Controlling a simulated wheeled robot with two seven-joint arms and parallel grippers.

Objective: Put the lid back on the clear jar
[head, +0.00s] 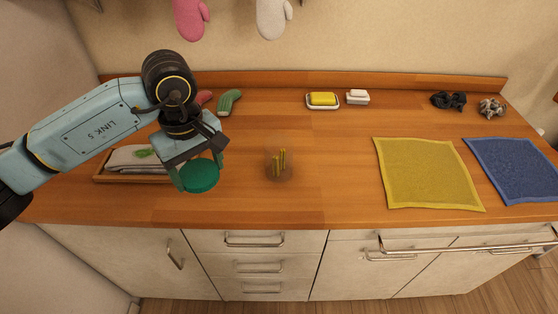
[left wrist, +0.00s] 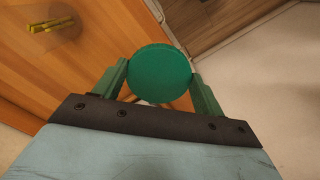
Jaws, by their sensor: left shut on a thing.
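The clear jar (head: 279,168) stands upright on the wooden counter near the middle in the head view. It is hard to see, with yellow sticks inside, and has no lid on it. It also shows at the upper left of the left wrist view (left wrist: 52,27). The green round lid (head: 200,175) is held between the fingers of my left gripper (head: 198,172), left of the jar and apart from it. In the left wrist view the lid (left wrist: 160,73) sits between both fingertips. My right gripper is not in view.
A wooden tray (head: 101,178) with folded cloth is behind my left gripper. Yellow (head: 428,173) and blue (head: 515,170) cloths lie at the right. A yellow sponge on a dish (head: 322,99) stands at the back. Counter around the jar is clear.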

